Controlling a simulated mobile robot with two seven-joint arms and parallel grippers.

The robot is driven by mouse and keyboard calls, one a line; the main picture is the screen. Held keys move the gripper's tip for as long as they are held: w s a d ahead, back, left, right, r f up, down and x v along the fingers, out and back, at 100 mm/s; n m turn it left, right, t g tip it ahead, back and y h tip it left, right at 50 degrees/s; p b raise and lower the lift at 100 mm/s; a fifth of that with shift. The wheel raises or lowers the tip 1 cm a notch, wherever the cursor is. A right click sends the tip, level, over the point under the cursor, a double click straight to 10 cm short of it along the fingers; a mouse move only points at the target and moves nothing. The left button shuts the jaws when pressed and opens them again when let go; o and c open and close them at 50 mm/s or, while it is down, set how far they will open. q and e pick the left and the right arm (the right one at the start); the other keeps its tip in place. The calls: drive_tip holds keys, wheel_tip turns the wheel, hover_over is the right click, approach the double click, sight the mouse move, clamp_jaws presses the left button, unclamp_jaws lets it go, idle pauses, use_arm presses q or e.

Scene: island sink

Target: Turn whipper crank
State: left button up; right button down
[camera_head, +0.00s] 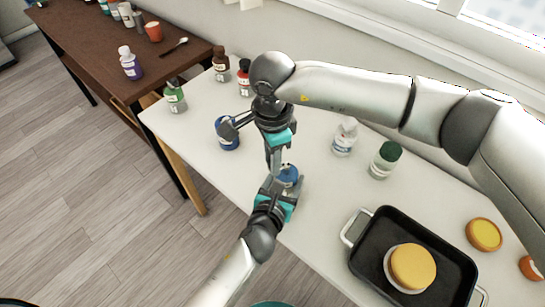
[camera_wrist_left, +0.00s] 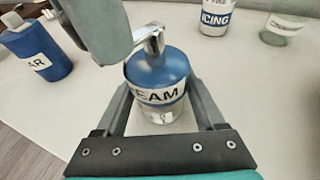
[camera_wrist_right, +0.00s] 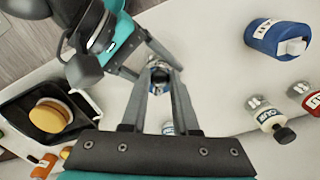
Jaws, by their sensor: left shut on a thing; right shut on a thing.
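The whipper (camera_head: 290,173) is a small blue container with a label ending in "EAM" and a metal crank (camera_wrist_left: 152,38) on top. It stands upright on the white counter. My left gripper (camera_head: 284,186) is shut on its body from the front; the left wrist view shows a finger on each side of the whipper (camera_wrist_left: 158,72). My right gripper (camera_head: 274,163) comes down from above, shut at the crank. In the right wrist view the whipper (camera_wrist_right: 158,80) is mostly hidden between the fingers, so the grip on the crank is only partly visible.
A blue jar (camera_head: 229,142) stands left of the whipper. An icing bottle (camera_head: 343,141) and a green-lidded jar (camera_head: 384,162) stand to the right. A black tray (camera_head: 372,231) holding a yellow cake is at the front right. A brown table (camera_head: 95,40) adjoins at the left.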

idle(0.3)
drive_tip(key=m, duration=0.2)
drive_tip(key=w+m, duration=0.1)
drive_tip(key=m, duration=0.2)
drive_tip(key=shift+w+a+m, duration=0.2)
drive_tip(key=shift+w+m, duration=0.15)
drive_tip(key=shift+m, duration=0.05)
drive_tip(key=c, duration=0.7)
unclamp_jaws()
drive_tip(key=shift+o, duration=0.2)
wheel_tip(320, 180, up, 12)
